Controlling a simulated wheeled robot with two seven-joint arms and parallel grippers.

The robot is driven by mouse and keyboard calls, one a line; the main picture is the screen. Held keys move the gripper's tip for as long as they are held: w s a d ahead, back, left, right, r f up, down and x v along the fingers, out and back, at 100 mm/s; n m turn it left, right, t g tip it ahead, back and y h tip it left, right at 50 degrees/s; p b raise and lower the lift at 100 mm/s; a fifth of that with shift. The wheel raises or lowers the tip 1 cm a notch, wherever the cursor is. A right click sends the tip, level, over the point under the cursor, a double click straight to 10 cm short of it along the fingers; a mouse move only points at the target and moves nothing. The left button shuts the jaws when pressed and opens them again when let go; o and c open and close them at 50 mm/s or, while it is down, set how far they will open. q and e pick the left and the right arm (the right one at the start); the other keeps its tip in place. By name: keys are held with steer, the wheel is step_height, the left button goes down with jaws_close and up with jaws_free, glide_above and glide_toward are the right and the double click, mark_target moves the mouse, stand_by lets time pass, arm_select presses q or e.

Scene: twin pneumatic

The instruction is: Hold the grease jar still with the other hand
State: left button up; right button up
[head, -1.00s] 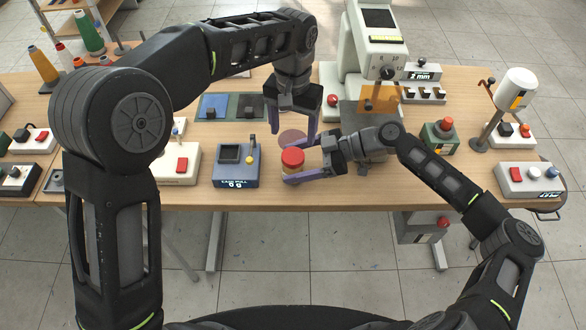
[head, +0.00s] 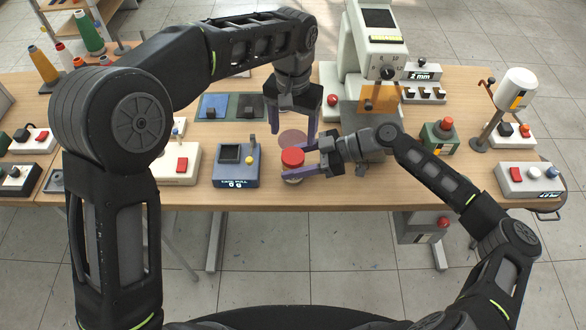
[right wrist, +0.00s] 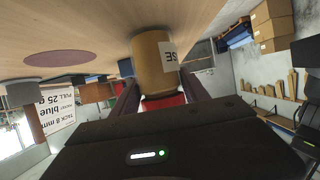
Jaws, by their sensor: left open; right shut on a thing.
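The grease jar, with its red lid (head: 292,157), stands upright near the table's front edge. Its tan body with a white label (right wrist: 153,62) fills the middle of the right wrist view, inverted there with the lid lowest. My right gripper (head: 303,163) reaches in from the right and is shut on the jar, one finger on each side. My left gripper (head: 295,130) is open and empty, pointing down behind the jar, with its fingers apart. Much of the jar's body is hidden by the right fingers in the head view.
A round pinkish mark (head: 293,137) lies on the table behind the jar. A blue-grey box with a screen (head: 236,168) stands left of it. A tall pale machine (head: 350,70) stands behind the right arm. The table's front edge is close.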

jaws_close()
stand_by(0.3)
